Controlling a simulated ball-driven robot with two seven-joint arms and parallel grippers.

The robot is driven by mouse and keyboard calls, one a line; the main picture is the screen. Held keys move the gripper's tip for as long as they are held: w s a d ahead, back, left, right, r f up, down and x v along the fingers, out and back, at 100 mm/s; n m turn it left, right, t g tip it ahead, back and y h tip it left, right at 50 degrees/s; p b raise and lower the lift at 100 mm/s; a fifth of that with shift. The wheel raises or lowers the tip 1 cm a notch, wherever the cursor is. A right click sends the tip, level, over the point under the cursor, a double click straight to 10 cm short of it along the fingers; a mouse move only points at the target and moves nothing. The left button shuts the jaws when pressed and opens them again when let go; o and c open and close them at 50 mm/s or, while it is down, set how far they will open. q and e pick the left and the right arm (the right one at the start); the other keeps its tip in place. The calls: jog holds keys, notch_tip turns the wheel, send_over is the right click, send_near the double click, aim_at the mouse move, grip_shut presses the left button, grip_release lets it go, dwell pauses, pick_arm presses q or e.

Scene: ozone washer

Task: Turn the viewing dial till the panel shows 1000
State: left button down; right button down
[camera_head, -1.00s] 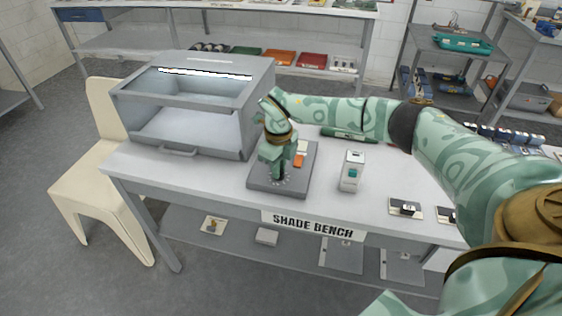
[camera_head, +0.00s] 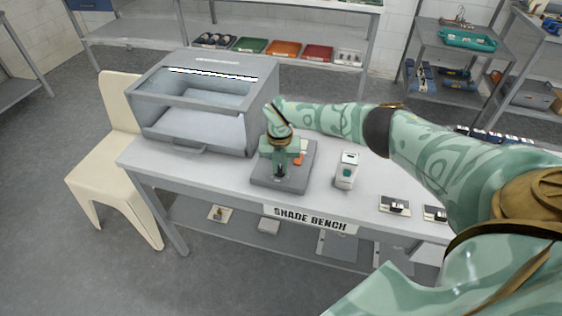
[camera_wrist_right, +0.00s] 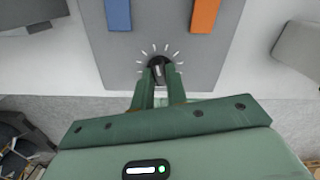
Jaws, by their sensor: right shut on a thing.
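The viewing dial is a small dark knob (camera_wrist_right: 158,67) with a ring of white tick marks, set on a grey panel (camera_wrist_right: 120,50) in the right wrist view. In the head view the panel (camera_head: 262,182) lies on the bench, and my gripper hides most of the dial. My right gripper (camera_wrist_right: 160,74) is shut on the knob, one finger on each side, pointing down from above in the head view (camera_head: 280,172). I cannot read any number on the panel. My left gripper is not in view.
A blue block (camera_wrist_right: 118,14) and an orange block (camera_wrist_right: 204,14) are on the panel. A grey glass-topped box (camera_head: 190,130) stands left of it on the bench. A white device (camera_head: 347,172) stands to the right. A cream chair (camera_head: 105,175) is at the bench's left end.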

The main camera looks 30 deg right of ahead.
jog(key=m+p, duration=0.1)
jog(key=m, duration=0.1)
jog(key=m+p, duration=0.1)
jog(key=m, duration=0.2)
jog(key=shift+w+r+m+p, duration=0.1)
jog(key=shift+r+m+p, duration=0.1)
jog(key=shift+m+p, duration=0.15)
jog(key=m+p, duration=0.1)
jog(key=m, duration=0.3)
jog(key=m+p, duration=0.1)
jog(key=m, duration=0.2)
jog(key=shift+f, duration=0.1)
jog(key=shift+m, duration=1.65)
jog(key=c, duration=1.4)
grip_release()
